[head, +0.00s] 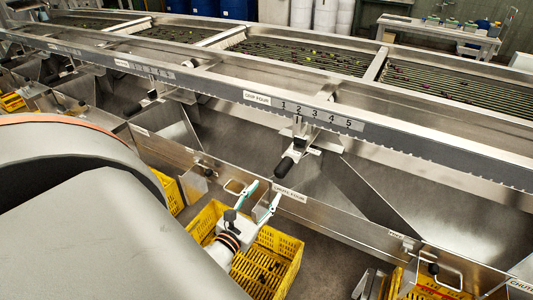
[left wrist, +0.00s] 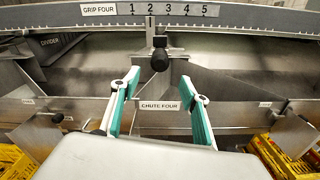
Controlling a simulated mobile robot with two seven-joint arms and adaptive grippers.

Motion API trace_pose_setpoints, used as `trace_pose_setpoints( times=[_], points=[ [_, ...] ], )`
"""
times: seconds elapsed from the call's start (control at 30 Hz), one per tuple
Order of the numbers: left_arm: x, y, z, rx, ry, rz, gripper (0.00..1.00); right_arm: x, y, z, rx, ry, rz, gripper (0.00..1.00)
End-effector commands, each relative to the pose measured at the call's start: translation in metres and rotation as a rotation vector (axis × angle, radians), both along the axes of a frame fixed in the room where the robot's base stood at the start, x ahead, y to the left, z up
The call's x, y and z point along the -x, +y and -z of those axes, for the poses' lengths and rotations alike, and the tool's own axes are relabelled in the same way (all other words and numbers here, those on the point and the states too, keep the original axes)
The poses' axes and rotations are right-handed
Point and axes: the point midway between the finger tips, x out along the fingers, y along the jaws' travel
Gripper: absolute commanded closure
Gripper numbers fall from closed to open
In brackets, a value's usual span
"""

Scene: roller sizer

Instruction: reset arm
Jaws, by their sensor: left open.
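My left gripper (head: 265,192) is open and empty in the head view, above a yellow crate and in front of the chute four panel. In the left wrist view its two teal-padded fingers (left wrist: 159,78) point forward, spread apart. A lever with a black knob (head: 285,165) hangs below the GRIP FOUR scale (head: 303,112); the knob (left wrist: 160,60) shows just beyond and between the fingertips in the left wrist view, not gripped. The lever's pointer appears under the 2. My right gripper is not in view.
The CHUTE FOUR panel (head: 290,194) with a metal handle stands close by the gripper. A yellow crate (head: 286,245) holding dark fruit is below. Metal dividers (head: 375,190) flank the chute. The long steel rail (head: 400,142) runs across above; rollers with fruit lie behind it.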

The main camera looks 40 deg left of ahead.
Motion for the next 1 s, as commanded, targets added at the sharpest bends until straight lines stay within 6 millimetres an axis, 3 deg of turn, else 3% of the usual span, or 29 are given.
trace_pose_setpoints(
  times=[0.57,0.67,0.77,1.0],
  points=[
    [0.001,-0.001,0.005,0.049,0.006,-0.002,0.55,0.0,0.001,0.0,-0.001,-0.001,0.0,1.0],
    [0.006,-0.005,0.023,0.23,0.024,-0.016,0.55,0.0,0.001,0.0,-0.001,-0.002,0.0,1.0],
    [0.015,-0.017,0.054,0.558,0.052,-0.053,0.55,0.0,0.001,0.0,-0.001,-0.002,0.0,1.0],
    [0.048,-0.076,0.127,1.53,0.086,-0.255,0.55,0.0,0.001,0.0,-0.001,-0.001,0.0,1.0]
  ],
)
